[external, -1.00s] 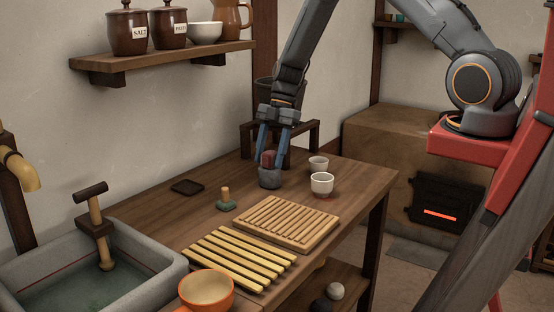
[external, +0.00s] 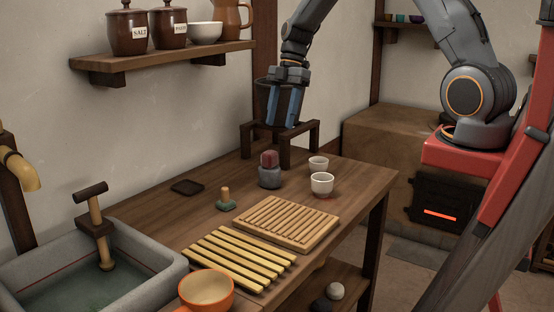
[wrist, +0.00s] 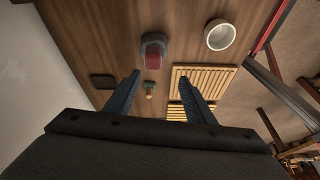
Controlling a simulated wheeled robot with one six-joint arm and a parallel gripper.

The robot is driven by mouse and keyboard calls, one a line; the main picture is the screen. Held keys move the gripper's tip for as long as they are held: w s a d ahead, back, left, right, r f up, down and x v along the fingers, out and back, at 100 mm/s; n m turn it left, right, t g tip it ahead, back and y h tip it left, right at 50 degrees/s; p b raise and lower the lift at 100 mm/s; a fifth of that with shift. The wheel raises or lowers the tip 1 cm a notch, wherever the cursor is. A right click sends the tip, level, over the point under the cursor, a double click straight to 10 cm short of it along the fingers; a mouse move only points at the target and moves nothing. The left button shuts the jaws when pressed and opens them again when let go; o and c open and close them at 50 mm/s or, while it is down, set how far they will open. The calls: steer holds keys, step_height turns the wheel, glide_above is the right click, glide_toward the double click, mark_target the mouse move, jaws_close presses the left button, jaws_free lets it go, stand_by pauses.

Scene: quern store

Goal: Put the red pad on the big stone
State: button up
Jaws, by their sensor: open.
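The red pad (external: 269,158) rests on top of the big grey stone (external: 270,178) toward the back of the wooden table. In the wrist view the red pad (wrist: 153,56) shows against the stone (wrist: 155,40), beyond my fingertips. My gripper (external: 281,122) is open and empty. It hangs above the stone and slightly to the right in the external view, with its fingers apart from the pad. In the wrist view the gripper (wrist: 160,77) has nothing between its fingers.
Two white cups (external: 321,184) (external: 318,164) stand right of the stone. A dark wooden stand (external: 312,134) is behind. A slatted board (external: 287,222), a yellow rack (external: 238,258), a green-based knob (external: 226,201) and a dark dish (external: 187,187) lie nearer. The sink (external: 150,262) is front left.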

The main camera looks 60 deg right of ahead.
steer(key=s+a+m+h, duration=0.1)
steer(key=s+a+m, duration=0.2)
steer(key=s+m, duration=0.2)
steer(key=s+a+m+h, duration=0.1)
steer(key=s+a+m, duration=0.1)
steer(key=s+m, duration=0.4)
steer(key=s+a+m+t+h, duration=0.1)
steer(key=s+m, duration=0.4)
steer(key=s, duration=0.5)
steer(key=a+h, duration=0.1)
steer(key=a, duration=0.1)
steer(key=shift+s+a+f+m, duration=0.2)
steer(key=shift+a+f+m, duration=0.1)
steer(key=shift+a+f, duration=0.05)
